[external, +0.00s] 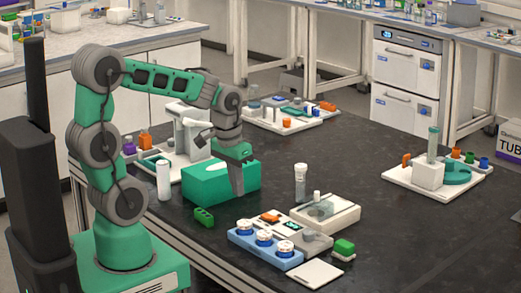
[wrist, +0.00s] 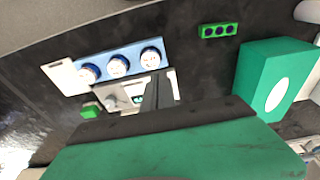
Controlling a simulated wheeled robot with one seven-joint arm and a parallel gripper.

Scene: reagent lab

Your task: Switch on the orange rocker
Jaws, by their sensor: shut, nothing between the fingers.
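The orange rocker (external: 270,217) appears as a small orange patch on top of a low pale grey and white device (external: 316,240) near the front of the black bench. A small green display (external: 291,226) sits beside it. My gripper (external: 238,193) is shut and empty, pointing down. In the external view it is above and to the left of the rocker, in front of the green box. In the wrist view my gripper (wrist: 158,80) overlaps the device (wrist: 125,98), and I cannot make out the rocker there.
A blue rack (external: 263,244) with white-capped vials stands in front of the device. A green box (external: 215,184), a green block with holes (external: 204,217) and a capped tube (external: 300,182) stand around it.

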